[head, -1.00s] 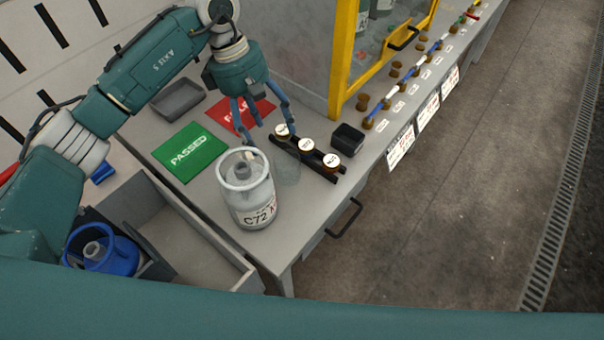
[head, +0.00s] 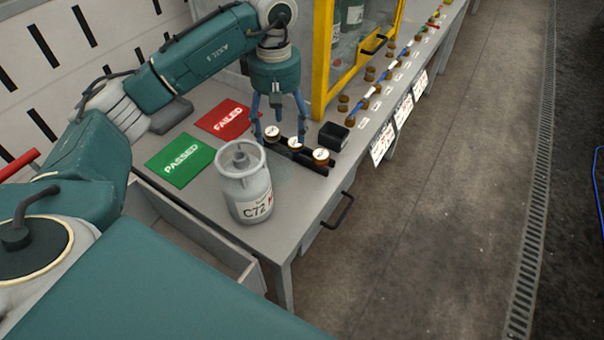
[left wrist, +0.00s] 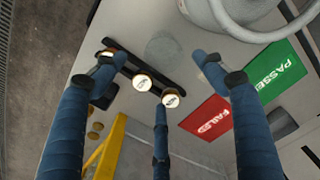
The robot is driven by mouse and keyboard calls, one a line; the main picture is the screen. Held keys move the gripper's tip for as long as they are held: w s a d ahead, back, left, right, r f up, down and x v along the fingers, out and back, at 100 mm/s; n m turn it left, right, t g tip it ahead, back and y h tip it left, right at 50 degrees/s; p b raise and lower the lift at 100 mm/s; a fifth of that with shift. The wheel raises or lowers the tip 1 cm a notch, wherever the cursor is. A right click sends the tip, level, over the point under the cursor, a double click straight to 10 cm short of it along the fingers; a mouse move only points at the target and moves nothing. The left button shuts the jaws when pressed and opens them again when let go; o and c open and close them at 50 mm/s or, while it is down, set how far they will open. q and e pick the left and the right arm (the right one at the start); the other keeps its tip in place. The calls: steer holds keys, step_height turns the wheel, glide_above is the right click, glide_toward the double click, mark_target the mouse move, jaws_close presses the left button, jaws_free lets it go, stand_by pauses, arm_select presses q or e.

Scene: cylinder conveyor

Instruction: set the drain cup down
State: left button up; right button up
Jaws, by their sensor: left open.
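The drain cup appears as a faint, see-through round shape (head: 281,174) on the grey table, between the C72 cylinder (head: 245,184) and the black rack of round caps (head: 318,167). It also shows as a faint grey disc in the left wrist view (left wrist: 163,48). Its outline is hard to make out. My left gripper (head: 279,132) is open and empty, with its blue fingers above the rack, behind the cup and apart from it. In the left wrist view the spread fingers (left wrist: 160,72) hold nothing. My right gripper is out of view.
A green PASSED mat (head: 180,160) and a red FAILED mat (head: 226,119) lie to the left. A small black box (head: 333,136) stands past the rack. A yellow-framed cabinet (head: 321,60) rises behind. The table's front edge is close to the cylinder.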

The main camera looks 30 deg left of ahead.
arm_select(q)
glide_toward(279, 158)
steer(key=s+d+f, duration=0.1)
steer(key=s+d, duration=0.1)
steer(key=f, duration=0.2)
steer(key=f+p, duration=0.1)
steer(key=f, duration=0.1)
steer(key=f+p, duration=0.1)
steer(key=shift+s+a+f, duration=0.15)
steer(key=shift+a+f, duration=0.2)
steer(key=shift+f, duration=0.35)
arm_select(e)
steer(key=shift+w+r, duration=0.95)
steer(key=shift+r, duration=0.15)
arm_select(q)
steer(key=shift+c, duration=0.5)
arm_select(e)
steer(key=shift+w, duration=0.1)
arm_select(q)
steer(key=c, duration=1.2)
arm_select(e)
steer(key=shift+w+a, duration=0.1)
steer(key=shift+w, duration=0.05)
arm_select(q)
steer(key=shift+c, duration=0.2)
